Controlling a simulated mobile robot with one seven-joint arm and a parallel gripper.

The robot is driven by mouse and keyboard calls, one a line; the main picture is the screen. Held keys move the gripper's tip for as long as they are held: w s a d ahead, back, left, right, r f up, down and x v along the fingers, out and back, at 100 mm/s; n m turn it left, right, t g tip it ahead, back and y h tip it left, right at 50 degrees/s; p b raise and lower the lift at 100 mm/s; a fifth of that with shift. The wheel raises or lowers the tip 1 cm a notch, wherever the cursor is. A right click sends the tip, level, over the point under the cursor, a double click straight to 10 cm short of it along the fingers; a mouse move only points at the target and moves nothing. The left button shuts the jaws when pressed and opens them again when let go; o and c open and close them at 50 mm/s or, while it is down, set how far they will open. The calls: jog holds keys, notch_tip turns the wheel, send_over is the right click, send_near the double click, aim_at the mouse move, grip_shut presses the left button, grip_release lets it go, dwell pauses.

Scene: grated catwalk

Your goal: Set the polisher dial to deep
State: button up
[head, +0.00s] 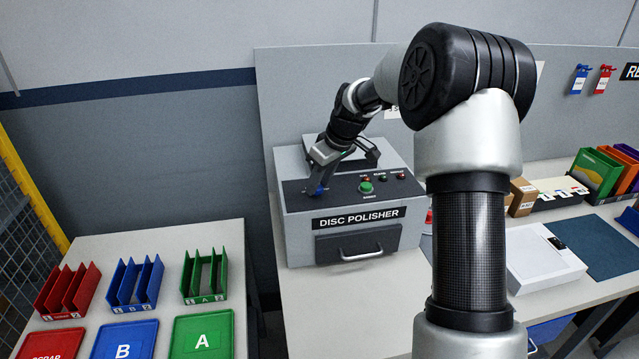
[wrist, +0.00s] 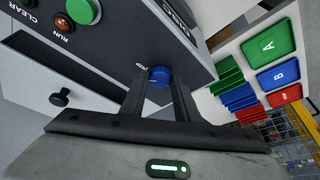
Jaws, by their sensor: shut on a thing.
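The disc polisher (head: 340,246) is a grey box with a dark sloped control panel on the bench. Its dial is a small blue knob at the left end of the panel; it shows between my fingertips in the wrist view (wrist: 160,75). My gripper (head: 318,186) reaches down to that end of the panel and is shut on the dial, one finger on each side (wrist: 159,86). Small white marking shows beside the dial, but I cannot read it or tell which setting the dial points to.
A green button (head: 366,187) and small indicator lights sit right of the dial on the panel. A drawer with a handle (head: 361,255) is in the polisher's front. Red, blue and green racks and trays (head: 203,335) stand on the left table. A white box (head: 543,262) lies at right.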

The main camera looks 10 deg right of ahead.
jog(key=shift+r+m+b, duration=0.1)
jog(key=shift+m+b, duration=0.3)
jog(key=shift+m, duration=0.4)
dwell(2.0)
jog(key=o, duration=1.1)
jog(key=shift+c, duration=0.2)
jog(key=v, duration=1.7)
jog(key=shift+s+a, duration=0.3)
jog(key=shift+s, duration=0.05)
jog(key=shift+r, duration=0.15)
jog(key=s+a+r+m+t+h, duration=0.1)
jog(key=s+a+r, duration=0.15)
jog(key=s, duration=0.75)
jog(key=s+a+r+m, duration=0.1)
jog(key=s+a+m, duration=0.15)
jog(key=s, duration=0.75)
jog(key=s+d+f+m+t+h+p, duration=0.1)
jog(key=s+f, duration=0.4)
jog(key=s, duration=0.6)
jog(key=shift+s+f+m+h+p, duration=0.2)
jog(key=shift+s+m+h+p, duration=0.15)
jog(key=shift+m, duration=0.3)
